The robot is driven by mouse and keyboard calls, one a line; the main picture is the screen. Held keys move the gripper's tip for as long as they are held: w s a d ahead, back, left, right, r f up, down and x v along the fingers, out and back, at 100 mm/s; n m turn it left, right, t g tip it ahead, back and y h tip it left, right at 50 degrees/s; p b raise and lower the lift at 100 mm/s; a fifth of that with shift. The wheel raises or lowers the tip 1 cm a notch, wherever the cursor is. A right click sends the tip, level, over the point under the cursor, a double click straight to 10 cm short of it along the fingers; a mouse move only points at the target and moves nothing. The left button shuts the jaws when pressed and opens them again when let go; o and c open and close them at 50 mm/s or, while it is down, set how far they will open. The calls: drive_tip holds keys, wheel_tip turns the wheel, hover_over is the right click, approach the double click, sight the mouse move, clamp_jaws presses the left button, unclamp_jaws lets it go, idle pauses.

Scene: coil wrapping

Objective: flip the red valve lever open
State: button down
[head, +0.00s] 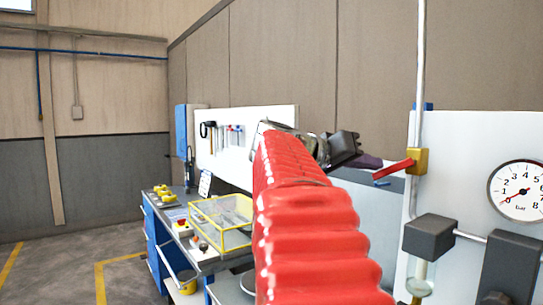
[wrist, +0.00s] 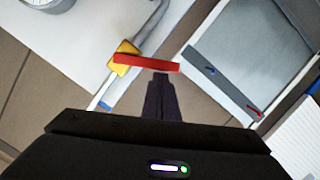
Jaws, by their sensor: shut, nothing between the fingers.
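The red valve lever (head: 393,170) sticks out to the left from a yellow valve body (head: 418,160) on a vertical pipe, sloping a little down toward its free end. In the wrist view the lever (wrist: 148,63) lies across the picture just beyond my fingertips, with the yellow valve (wrist: 123,54) at its left end. My gripper (head: 370,162) is left of the lever's free end in the head view. Its dark fingers (wrist: 160,80) are shut with nothing between them. Their tips appear close under the lever; I cannot tell whether they touch it.
A pressure gauge (head: 518,191) on the white panel (head: 470,140) has its needle near 0. Dark blocks (head: 430,237) sit on a pipe below the valve. A workbench with a yellow-framed clear box (head: 222,222) stands at the left. The floor beyond is open.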

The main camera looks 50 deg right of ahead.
drive_tip(key=s+a+f+n+g+h, duration=0.1)
drive_tip(key=s+f+n+g, duration=0.2)
drive_tip(key=f+n, duration=0.3)
drive_tip(key=shift+s+a+n, duration=0.2)
drive_tip(key=shift+s+n, duration=0.55)
drive_tip(key=shift+n, duration=1.75)
drive_tip(key=shift+s+f, duration=0.1)
drive_tip(key=w+a, duration=0.7)
drive_tip(key=w, duration=0.2)
drive_tip(key=shift+w+a, duration=0.15)
drive_tip(key=shift+f, duration=0.1)
